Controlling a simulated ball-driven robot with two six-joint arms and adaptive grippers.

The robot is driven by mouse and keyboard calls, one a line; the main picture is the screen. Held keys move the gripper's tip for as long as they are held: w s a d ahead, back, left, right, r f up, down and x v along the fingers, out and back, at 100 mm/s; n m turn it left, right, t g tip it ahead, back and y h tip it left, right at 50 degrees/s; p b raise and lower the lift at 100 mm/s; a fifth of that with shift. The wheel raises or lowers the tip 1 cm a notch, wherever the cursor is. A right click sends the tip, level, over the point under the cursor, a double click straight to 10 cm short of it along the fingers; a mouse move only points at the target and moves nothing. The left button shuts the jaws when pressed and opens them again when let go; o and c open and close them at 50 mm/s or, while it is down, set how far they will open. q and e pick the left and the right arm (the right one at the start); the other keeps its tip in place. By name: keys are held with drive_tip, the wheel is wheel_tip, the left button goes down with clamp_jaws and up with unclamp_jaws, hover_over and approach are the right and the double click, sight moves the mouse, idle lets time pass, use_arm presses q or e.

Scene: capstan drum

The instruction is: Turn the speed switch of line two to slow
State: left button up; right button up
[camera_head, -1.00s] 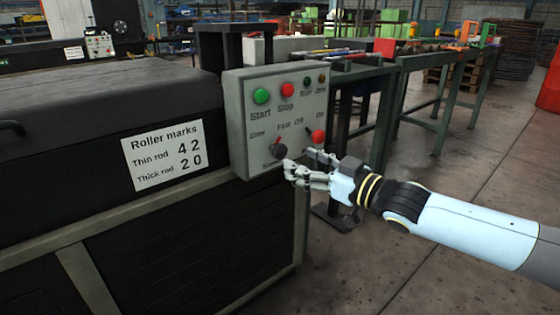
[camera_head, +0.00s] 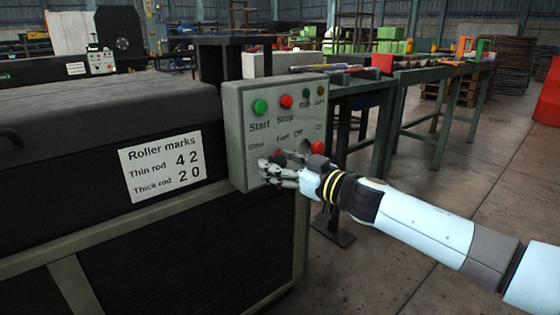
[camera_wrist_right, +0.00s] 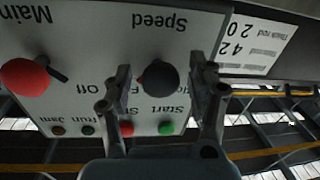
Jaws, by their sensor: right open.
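The grey control box (camera_head: 236,140) on the near machine has a dark round speed knob (camera_wrist_right: 160,78) under the marks Slow and Fast. In the head view my fingers mostly cover this knob. My right gripper (camera_head: 272,170) is open at the box's lower left. In the right wrist view, which is upside down, the open fingers (camera_wrist_right: 165,80) stand on either side of the knob. I cannot tell whether they touch it, nor which mark it points to. My left gripper is not in view. No line number is readable on this box.
A red main knob (camera_head: 318,148) is just right of my fingers. The green start button (camera_head: 260,107) and red stop button (camera_head: 286,101) are above. A roller marks sign (camera_head: 162,165) is at left. Another machine with a similar panel (camera_head: 102,60) stands behind.

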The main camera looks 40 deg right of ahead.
drive_tip(key=shift+w, duration=0.1)
drive_tip(key=shift+c, duration=0.3)
clamp_jaws()
